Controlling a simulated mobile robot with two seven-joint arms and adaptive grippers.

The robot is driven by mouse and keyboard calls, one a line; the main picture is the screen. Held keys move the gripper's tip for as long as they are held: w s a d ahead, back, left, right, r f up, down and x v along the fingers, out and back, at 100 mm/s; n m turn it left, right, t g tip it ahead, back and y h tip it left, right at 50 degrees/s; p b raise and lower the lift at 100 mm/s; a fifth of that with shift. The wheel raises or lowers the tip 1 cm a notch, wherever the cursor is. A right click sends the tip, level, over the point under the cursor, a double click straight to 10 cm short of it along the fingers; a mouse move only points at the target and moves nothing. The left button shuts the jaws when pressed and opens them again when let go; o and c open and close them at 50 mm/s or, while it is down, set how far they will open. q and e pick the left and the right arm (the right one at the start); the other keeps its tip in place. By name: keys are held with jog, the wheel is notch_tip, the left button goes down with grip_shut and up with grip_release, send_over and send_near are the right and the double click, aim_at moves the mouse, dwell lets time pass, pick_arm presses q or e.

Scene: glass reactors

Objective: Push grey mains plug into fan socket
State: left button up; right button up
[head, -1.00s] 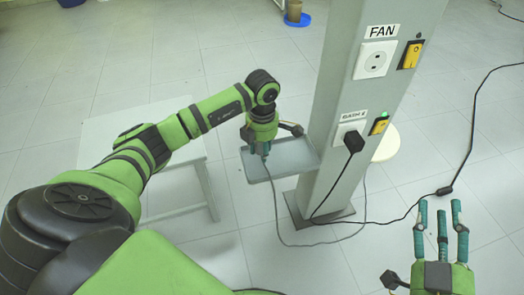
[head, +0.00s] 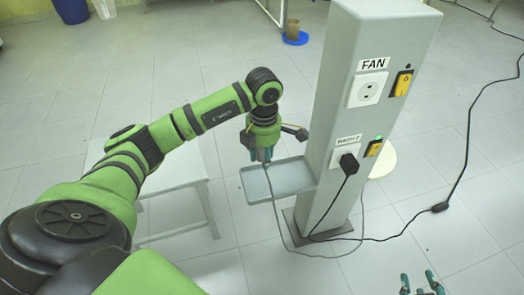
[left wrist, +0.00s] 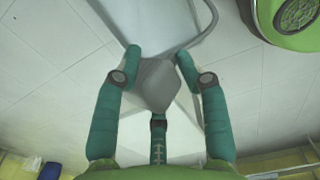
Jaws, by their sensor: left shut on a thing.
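My left gripper (head: 263,155) points down over the small grey tray on the post. It is shut on the grey mains plug (left wrist: 157,82), which sits between its fingers in the left wrist view with its cable curving away. In the head view the fingers hide most of the plug, and its cable hangs below. The white fan socket (head: 369,89) is on the post's face under the FAN label (head: 373,65), empty, to the right of and above my left gripper. My right gripper (head: 420,282) shows only its fingertips at the bottom edge, apart and empty.
The grey post (head: 335,130) carries the tray (head: 289,178). Below the fan socket a black plug (head: 348,163) fills another socket, its cable trailing right along the floor. Yellow switches (head: 402,83) sit beside the sockets. A white table (head: 170,190) stands behind my left arm.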

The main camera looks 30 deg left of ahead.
pick_arm(q)
jog(key=shift+s+d+r+p, duration=0.35)
jog(key=shift+s+d+p, duration=0.2)
jog(key=shift+d, duration=0.1)
jog(key=shift+s+d+r+p, duration=0.35)
jog(key=shift+s+d+p, duration=0.2)
jog(key=shift+d, duration=0.1)
jog(key=shift+s+d+r+p, duration=0.35)
jog(key=shift+s+d+p, duration=0.2)
jog(key=shift+d, duration=0.1)
jog(key=w+d+r+t+y+p, duration=0.1)
jog(key=w+d+r+y+p, duration=0.1)
jog(key=d+r, duration=0.4)
jog(key=shift+w+d+r+t+p, duration=0.3)
jog(key=shift+w+d+t+p, duration=0.15)
jog(key=shift+w+d, duration=0.75)
jog(key=shift+d, duration=0.1)
jog(key=w+d+r+t+y+p, duration=0.1)
jog(key=w+d+r+y, duration=0.1)
jog(key=w+d+r, duration=0.2)
jog(key=d+r, duration=0.2)
jog(key=d, duration=0.2)
jog(key=shift+d+r+t, duration=0.2)
jog(key=shift+r+t, duration=0.05)
jog(key=shift+t, duration=0.1)
